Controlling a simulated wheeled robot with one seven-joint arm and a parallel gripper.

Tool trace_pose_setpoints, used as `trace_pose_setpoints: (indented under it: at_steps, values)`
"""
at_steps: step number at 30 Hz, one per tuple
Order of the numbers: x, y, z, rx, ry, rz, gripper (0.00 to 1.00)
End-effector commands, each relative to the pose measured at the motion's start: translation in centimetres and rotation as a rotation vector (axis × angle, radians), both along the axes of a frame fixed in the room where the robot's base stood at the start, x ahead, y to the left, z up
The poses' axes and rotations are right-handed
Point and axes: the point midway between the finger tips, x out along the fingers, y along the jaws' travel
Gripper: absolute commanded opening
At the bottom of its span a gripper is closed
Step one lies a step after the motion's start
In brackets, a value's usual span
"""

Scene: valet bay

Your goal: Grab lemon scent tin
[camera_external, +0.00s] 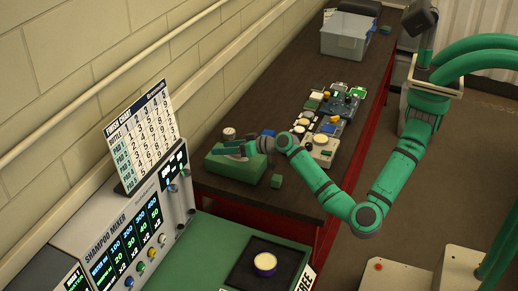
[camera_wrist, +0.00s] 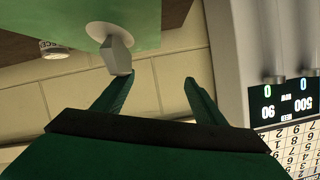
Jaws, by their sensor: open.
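A small round whitish tin (camera_external: 229,133) stands at the wall side of the bench, just behind a green block. In the wrist view a pale tin with partly readable lettering (camera_wrist: 53,48) shows at the upper left, seemingly the same one; its scent cannot be read. My gripper (camera_external: 240,148) is open and empty above the green block (camera_external: 232,169), in front of and close to the tin. In the wrist view the fingers (camera_wrist: 160,82) are spread with the wall behind them, and the tin lies outside them to the left.
A grey knob on a white disc (camera_wrist: 116,53) projects from the green surface near one finger. A small green cube (camera_external: 276,181) lies beside the block. Cluttered boards (camera_external: 322,152) lie along the bench. The shampoo mixer (camera_external: 130,232) and a round tin on a black tray (camera_external: 265,263) are nearer.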

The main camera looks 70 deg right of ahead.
Motion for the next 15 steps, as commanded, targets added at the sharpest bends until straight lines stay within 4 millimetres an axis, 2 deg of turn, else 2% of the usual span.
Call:
trace_pose_setpoints:
  at_steps: [1, 3, 6, 9, 12, 15]
  values:
    - [1.3, -3.3, -0.2, -0.039, 0.005, -0.025, 0.65]
    - [2.7, -7.1, -0.4, -0.097, 0.016, -0.045, 0.65]
    - [4.2, -12.3, -0.7, -0.174, 0.032, -0.069, 0.65]
    - [5.1, -16.5, -1.0, -0.237, 0.050, -0.087, 0.65]
    - [5.6, -19.5, -1.2, -0.282, 0.063, -0.097, 0.65]
    - [5.8, -21.1, -1.3, -0.306, 0.071, -0.102, 0.65]
